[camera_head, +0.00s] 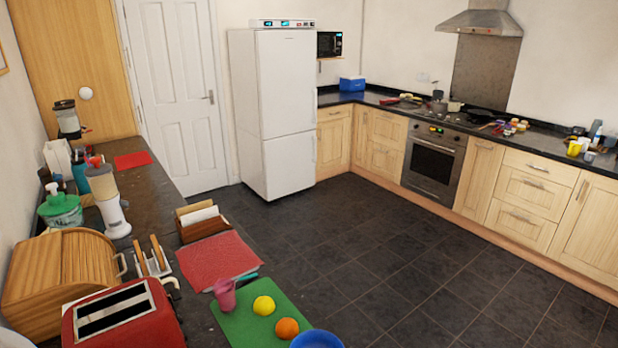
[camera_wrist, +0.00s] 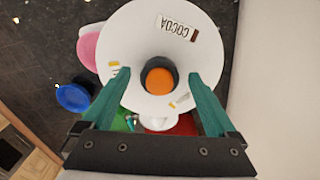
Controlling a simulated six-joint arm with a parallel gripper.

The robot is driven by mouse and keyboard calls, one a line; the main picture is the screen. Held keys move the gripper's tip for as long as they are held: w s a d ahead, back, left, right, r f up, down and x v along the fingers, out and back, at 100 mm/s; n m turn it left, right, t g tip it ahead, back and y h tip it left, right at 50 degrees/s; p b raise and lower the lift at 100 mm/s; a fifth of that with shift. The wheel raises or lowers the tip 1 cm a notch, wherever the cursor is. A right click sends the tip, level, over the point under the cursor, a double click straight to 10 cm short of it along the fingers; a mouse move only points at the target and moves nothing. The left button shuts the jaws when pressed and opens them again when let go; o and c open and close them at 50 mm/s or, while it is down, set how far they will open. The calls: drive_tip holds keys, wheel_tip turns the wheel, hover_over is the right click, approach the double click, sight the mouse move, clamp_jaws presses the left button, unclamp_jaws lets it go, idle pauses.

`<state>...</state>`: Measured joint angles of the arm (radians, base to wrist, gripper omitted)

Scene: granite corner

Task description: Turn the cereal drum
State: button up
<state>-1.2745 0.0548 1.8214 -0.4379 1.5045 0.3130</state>
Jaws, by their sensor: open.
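In the wrist view a large white round disc, which looks like the cereal drum (camera_wrist: 135,55), fills the middle. It bears a COCOA label near its upper right edge and smaller yellow marks lower down. A dark round hub with an orange centre (camera_wrist: 158,76) sits at its middle. My gripper (camera_wrist: 158,75) is open, its green fingers reaching over the disc on either side of the hub. I cannot tell whether they touch it. My gripper and the disc do not show in the head view.
In the head view the dark counter holds a red toaster (camera_head: 125,315), wooden bread bin (camera_head: 58,270), toast rack (camera_head: 152,258), a pink cup (camera_head: 224,294) and green board (camera_head: 245,318) with fruit. A blue bowl (camera_head: 317,339) is beside it. The floor (camera_head: 370,240) is clear.

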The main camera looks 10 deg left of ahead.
drive_tip(key=shift+f, duration=0.65)
clamp_jaws()
